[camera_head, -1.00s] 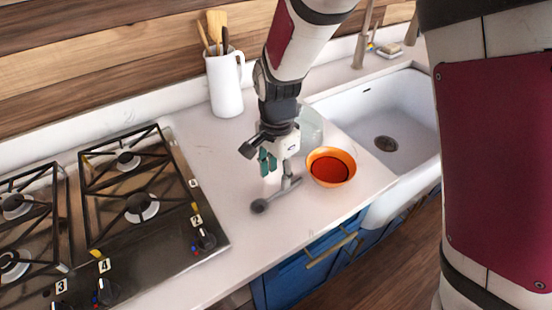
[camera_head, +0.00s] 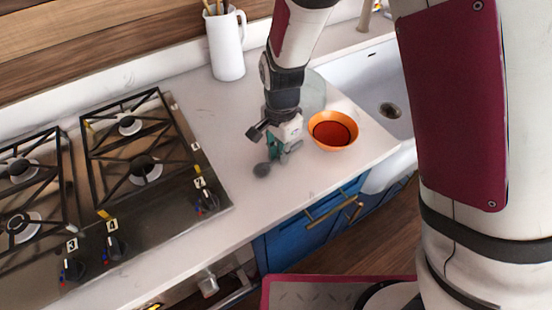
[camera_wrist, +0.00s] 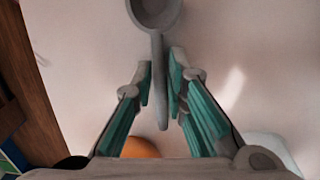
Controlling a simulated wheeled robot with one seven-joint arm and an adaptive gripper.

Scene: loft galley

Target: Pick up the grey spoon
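The grey spoon lies on the white counter, its round bowl (camera_head: 262,169) showing just left of my gripper in the head view. In the wrist view the spoon (camera_wrist: 158,60) points its bowl away at the top edge, and its handle runs down between my fingers. My gripper (camera_head: 276,155) is low over the counter at the spoon. In the wrist view my gripper (camera_wrist: 163,75) has its two green-padded fingers apart, one on each side of the handle, with a narrow gap visible at least on the right. In the head view the handle is mostly hidden by my gripper.
An orange bowl (camera_head: 333,131) with a red inside stands close to the right of my gripper. A pale translucent round item (camera_head: 313,90) is behind it. The gas hob (camera_head: 150,215) is at left, a white jug (camera_head: 226,50) behind, and the sink (camera_head: 362,85) at right.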

